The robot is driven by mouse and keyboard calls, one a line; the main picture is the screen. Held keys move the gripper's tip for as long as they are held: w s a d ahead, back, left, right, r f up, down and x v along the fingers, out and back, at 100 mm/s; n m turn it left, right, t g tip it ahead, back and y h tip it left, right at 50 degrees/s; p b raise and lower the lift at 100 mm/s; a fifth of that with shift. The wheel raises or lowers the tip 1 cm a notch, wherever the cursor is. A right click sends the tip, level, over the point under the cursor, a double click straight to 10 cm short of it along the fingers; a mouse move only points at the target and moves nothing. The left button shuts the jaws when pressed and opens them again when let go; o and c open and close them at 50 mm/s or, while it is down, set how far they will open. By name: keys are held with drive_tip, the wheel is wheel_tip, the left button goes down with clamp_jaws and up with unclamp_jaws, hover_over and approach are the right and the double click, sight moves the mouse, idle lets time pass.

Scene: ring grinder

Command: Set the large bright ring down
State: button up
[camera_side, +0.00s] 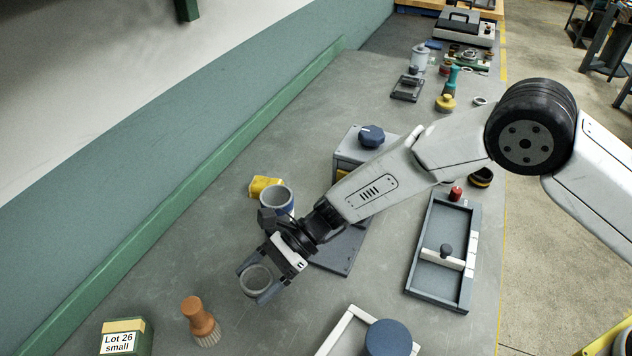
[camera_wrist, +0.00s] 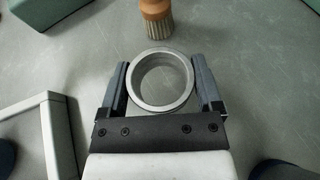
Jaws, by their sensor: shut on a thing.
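The large bright ring (camera_wrist: 160,104) is a plain metal ring held between the two fingers of my gripper (camera_wrist: 161,88). In the wrist view its open top faces the camera and one finger presses on each side. In the side view the ring (camera_side: 257,281) sits between the fingertips of my gripper (camera_side: 260,283) near the bench top. I cannot tell whether its underside touches the bench.
A wooden brush (camera_side: 200,320) stands near the ring, also in the wrist view (camera_wrist: 157,18). A green box labelled "Lot 26 small" (camera_side: 126,338) is at lower left. A cup (camera_side: 277,198) and yellow cloth (camera_side: 262,186) are behind my gripper. A divided tray (camera_side: 443,255) lies right.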

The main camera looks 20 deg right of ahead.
sight(256, 289)
drive_tip(key=shift+w+a+f, duration=0.15)
drive_tip(key=shift+w+f, duration=0.05)
drive_tip(key=shift+w+a+f, duration=0.15)
drive_tip(key=shift+a+f, duration=0.05)
drive_tip(key=shift+f, duration=1.65)
drive_tip(key=shift+f, duration=0.15)
drive_tip(key=o, duration=1.2)
